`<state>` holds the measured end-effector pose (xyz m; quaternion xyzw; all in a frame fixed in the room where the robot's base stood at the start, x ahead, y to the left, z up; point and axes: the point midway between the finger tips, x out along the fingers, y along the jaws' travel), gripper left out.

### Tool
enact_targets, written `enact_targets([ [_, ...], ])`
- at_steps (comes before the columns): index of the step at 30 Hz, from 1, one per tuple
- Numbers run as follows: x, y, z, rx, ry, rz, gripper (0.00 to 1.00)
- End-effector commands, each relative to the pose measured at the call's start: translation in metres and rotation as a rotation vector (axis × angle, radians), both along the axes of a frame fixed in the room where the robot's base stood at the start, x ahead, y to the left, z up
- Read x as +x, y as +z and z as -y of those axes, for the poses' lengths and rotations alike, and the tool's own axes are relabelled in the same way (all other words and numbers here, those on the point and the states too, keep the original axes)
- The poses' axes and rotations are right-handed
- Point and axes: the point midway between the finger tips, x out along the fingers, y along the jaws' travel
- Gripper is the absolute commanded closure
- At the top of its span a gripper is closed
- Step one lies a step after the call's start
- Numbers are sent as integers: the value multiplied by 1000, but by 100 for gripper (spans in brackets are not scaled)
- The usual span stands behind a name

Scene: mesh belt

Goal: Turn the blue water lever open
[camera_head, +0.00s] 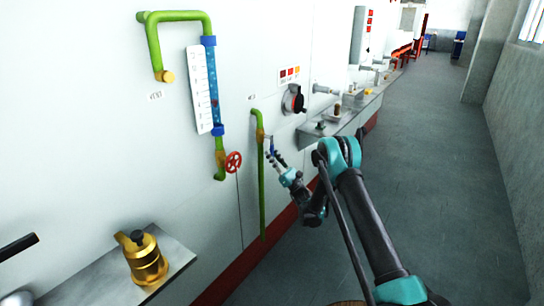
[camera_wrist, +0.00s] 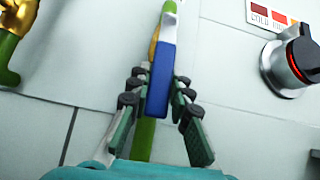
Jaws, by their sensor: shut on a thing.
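The blue water lever (camera_wrist: 161,80) shows in the wrist view between my gripper's two fingers, with its narrow pale edge reaching up. In the head view the lever (camera_head: 271,143) is small and partly covered, beside the brass valve body (camera_head: 260,135) on the green pipe (camera_head: 262,190). My gripper (camera_head: 275,157) is at the lever, and its fingers (camera_wrist: 158,84) close in on both sides of it in the wrist view. It is shut on the lever. The lever's far end and pivot are partly hidden.
A black dial with a red ring (camera_head: 294,99) is on the wall to the right. A red handwheel (camera_head: 233,162) and a gauge tube (camera_head: 211,85) are to the left. A brass pot (camera_head: 143,257) stands on a shelf at lower left. The right floor is clear.

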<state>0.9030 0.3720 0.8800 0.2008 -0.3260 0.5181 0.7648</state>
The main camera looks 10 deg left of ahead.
Motion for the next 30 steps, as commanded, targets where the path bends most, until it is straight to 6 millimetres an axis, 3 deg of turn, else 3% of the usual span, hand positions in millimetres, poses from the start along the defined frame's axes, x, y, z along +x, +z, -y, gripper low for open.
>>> enact_targets([
  [8, 0, 0, 0, 0, 0, 0, 100],
  [9, 0, 0, 0, 0, 0, 0, 76],
  [13, 0, 0, 0, 0, 1, 1, 60],
  [23, 0, -1, 1, 0, -1, 1, 59],
  [30, -8, -23, 22, 0, -1, 0, 59],
])
